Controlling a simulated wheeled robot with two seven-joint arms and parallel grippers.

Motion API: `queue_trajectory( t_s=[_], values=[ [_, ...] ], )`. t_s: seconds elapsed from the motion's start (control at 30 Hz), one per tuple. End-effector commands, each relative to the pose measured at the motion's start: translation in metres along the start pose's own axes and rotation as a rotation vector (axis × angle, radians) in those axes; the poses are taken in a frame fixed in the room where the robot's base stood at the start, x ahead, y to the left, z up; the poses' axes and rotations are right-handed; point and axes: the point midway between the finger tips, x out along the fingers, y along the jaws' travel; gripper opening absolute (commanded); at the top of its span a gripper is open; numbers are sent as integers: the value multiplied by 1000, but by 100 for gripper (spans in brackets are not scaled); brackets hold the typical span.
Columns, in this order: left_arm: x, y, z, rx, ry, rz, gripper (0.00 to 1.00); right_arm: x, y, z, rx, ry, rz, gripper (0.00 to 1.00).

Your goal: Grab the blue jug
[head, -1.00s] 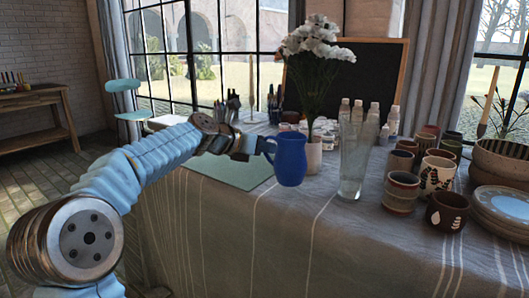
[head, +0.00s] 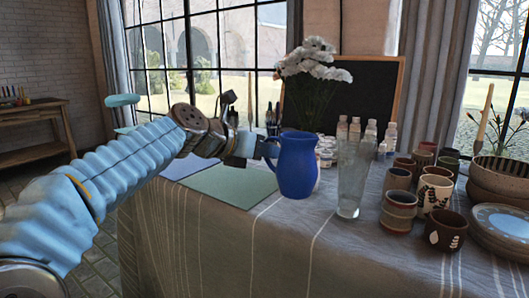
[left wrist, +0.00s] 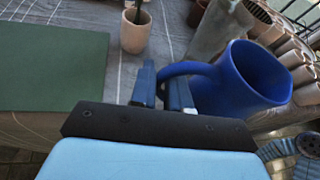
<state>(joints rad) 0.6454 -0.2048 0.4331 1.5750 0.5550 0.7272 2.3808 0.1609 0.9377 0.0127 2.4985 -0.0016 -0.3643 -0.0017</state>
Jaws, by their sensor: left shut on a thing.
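The blue jug (head: 298,166) is upright in the head view, in front of the white flowers, with its handle towards the left. My left gripper (head: 262,150) reaches in from the left and is shut on the jug's handle. In the left wrist view, the fingers (left wrist: 166,92) are on either side of the handle, and the jug (left wrist: 240,80) is to their right with its open mouth showing. Whether the jug's base touches the table is hard to tell. My right gripper is in neither view.
A tall clear glass vase (head: 352,180) stands just right of the jug. Several cups (head: 398,211) and stacked plates (head: 500,226) fill the table's right side. A green mat (head: 232,184) lies to the left. White flowers (head: 313,60) and small bottles are behind.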

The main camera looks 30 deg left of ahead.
Motion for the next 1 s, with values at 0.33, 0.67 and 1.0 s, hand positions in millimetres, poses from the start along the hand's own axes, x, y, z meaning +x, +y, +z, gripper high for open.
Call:
queue_trajectory(
  t_s=[0.33,0.67,1.0],
  values=[
    [-18,-17,3,-1,-3,1,0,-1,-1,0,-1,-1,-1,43],
    [-22,-23,3,-1,-2,0,0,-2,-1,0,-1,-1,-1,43],
    [-23,-23,3,-1,-2,0,0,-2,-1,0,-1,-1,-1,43]
  ],
)
